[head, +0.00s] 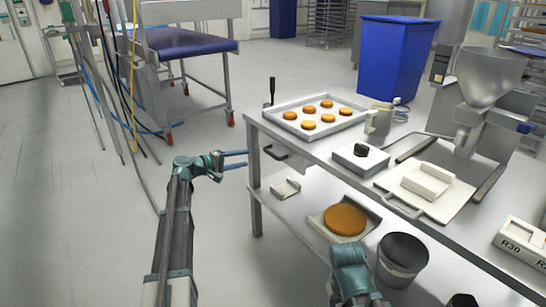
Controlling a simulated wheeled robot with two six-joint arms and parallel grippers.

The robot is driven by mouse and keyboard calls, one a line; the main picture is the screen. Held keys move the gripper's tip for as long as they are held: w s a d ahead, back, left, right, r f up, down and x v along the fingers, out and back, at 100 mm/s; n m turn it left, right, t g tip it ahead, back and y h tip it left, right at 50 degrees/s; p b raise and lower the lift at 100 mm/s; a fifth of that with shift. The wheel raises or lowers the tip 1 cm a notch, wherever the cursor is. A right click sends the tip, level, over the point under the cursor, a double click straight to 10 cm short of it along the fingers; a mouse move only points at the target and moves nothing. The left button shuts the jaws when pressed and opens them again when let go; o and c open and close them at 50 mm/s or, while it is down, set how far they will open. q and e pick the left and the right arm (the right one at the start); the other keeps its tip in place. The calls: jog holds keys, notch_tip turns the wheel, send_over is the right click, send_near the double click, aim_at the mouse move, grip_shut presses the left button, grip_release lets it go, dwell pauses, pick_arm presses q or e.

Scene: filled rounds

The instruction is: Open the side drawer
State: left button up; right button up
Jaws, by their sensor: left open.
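The steel work table (318,148) stands at the right, with its long edge facing me. A dark handle (275,152) sits under the tabletop near its left end. A second, grey handle (403,207) sits farther right along the same edge. I cannot tell which one belongs to the side drawer; no drawer stands visibly pulled out. My left gripper (236,160) is open and empty, its two fingers pointing right. It is left of the dark handle and apart from it. My right arm shows at the bottom, but its fingers do not show.
The tabletop holds a tray (282,126) of several round cakes, a scale (360,160) and a hopper machine (485,85). The lower shelf holds an orange disc (345,219) on a scale and a grey bucket (402,262). Hanging hoses (110,80) are at the left.

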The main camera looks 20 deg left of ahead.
aim_at(269, 154)
pick_arm(q)
jog(key=b+x, duration=0.2)
jog(key=x, duration=1.1)
jog(key=shift+w+d+b, duration=0.2)
jog(key=shift+w+b, duration=0.05)
jog(key=shift+b, duration=0.1)
jog(key=shift+c, duration=0.2)
grip_shut()
dwell(0.7)
